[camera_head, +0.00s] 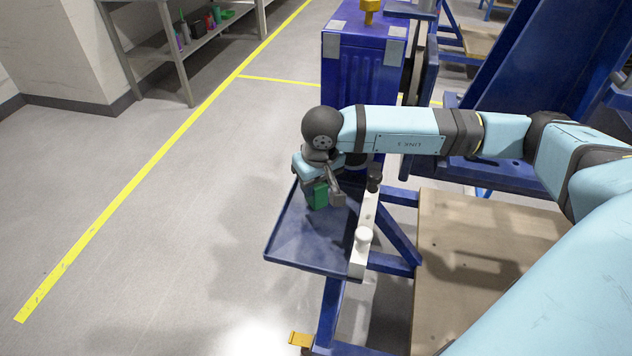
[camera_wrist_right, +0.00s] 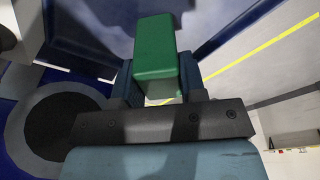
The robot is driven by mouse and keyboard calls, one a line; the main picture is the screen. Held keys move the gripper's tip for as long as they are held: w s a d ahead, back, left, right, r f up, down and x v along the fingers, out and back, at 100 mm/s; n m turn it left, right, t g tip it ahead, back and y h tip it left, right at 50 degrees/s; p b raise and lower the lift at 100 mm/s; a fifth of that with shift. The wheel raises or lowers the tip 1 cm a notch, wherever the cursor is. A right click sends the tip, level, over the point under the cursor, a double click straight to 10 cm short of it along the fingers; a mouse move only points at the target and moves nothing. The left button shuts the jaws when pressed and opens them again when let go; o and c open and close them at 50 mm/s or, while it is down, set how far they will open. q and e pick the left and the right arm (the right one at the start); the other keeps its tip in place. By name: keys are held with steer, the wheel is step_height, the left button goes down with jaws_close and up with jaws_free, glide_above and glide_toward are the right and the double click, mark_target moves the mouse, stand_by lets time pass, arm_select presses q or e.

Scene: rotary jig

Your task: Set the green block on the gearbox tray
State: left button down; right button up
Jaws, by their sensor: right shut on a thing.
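The green block (camera_head: 318,195) is held by my right gripper (camera_head: 322,192) over the far part of the dark blue tray (camera_head: 310,245). In the right wrist view the green block (camera_wrist_right: 156,48) sits between the two fingers of the gripper (camera_wrist_right: 158,78), which is shut on it. The head view does not show clearly whether the block touches the tray. The tray has a low raised rim and its near part is empty. My left gripper is not in view.
A white bar with a rounded knob (camera_head: 363,237) runs along the tray's right side. A blue cabinet (camera_head: 362,75) stands behind the tray. A wooden board (camera_head: 480,270) lies to the right. Open floor lies to the left, and a shelf (camera_head: 195,45) stands farther back.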

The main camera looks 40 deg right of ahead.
mark_target(320, 186)
steer(key=shift+f, duration=0.2)
steer(key=o, duration=1.1)
steer(key=shift+r, duration=0.15)
steer(key=shift+r, duration=0.2)
steer(key=r, duration=0.4)
steer(key=s+r, duration=0.1)
steer(key=r, duration=0.2)
steer(key=r+p, duration=0.1)
steer(key=r, duration=0.3)
steer(key=shift+s+r, duration=0.3)
steer(key=shift+s, duration=0.1)
steer(key=shift+a, duration=0.15)
